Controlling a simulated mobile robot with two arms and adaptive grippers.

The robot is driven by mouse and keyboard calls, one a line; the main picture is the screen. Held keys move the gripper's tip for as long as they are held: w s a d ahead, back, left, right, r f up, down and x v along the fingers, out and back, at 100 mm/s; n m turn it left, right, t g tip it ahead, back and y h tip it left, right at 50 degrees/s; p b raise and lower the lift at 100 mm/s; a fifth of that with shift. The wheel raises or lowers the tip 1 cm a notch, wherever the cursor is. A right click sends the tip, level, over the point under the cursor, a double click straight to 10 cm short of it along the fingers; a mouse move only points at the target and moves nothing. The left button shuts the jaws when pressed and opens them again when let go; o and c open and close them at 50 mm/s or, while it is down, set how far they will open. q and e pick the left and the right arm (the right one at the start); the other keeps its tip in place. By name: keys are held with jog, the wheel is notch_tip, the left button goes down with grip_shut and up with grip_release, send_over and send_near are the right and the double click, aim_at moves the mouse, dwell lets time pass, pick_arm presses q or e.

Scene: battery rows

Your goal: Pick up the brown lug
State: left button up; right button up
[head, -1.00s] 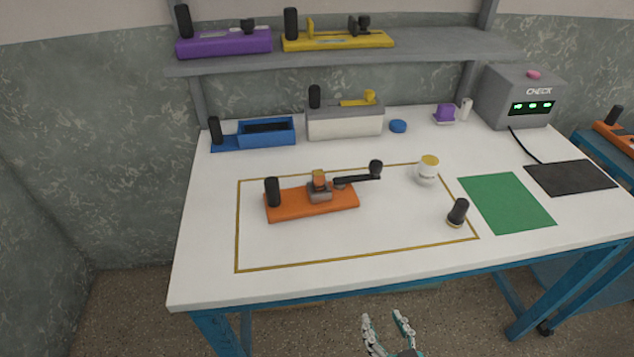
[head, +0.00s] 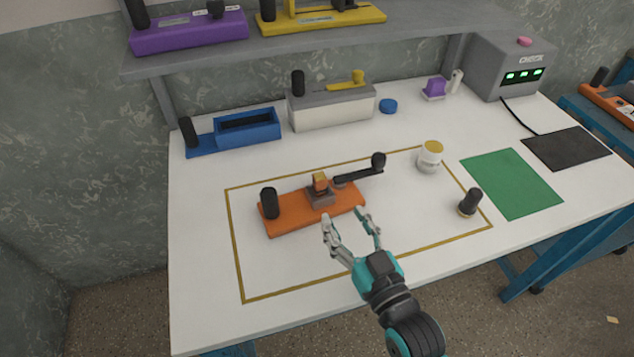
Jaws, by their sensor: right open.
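A small brown lug (head: 320,182) with a yellowish top appears to stand in the grey block (head: 322,199) on the orange fixture (head: 290,217). The fixture has a black upright post at its left and a black lever with a knob at its right. My right gripper (head: 346,219) is open and empty, its fingers spread just in front of the fixture, apart from the lug. My left gripper is out of view.
The fixture sits inside a yellow-outlined area on the white table (head: 210,320). A white cup (head: 430,160) and a black-knobbed piece (head: 470,202) stand to the right, near a green mat (head: 510,183). A blue tray (head: 248,128) and grey-white box (head: 332,108) stand behind.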

aim_at(322, 181)
jog(key=x, duration=0.4)
jog(key=shift+r, duration=0.1)
jog(key=shift+x, duration=1.25)
jog(key=shift+w+a, duration=0.1)
jog(key=shift+w, duration=0.1)
jog(key=shift+w+a+p, duration=0.25)
jog(key=shift+w+p, duration=0.05)
jog(key=shift+w, duration=0.35)
jog(key=x, duration=0.3)
jog(key=shift+w+a, duration=0.1)
jog(key=shift+w, duration=0.15)
jog(key=shift+w+a, duration=0.1)
jog(key=shift+w, duration=0.05)
jog(key=shift+c, duration=0.5)
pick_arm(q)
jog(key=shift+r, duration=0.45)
pick_arm(e)
grip_shut()
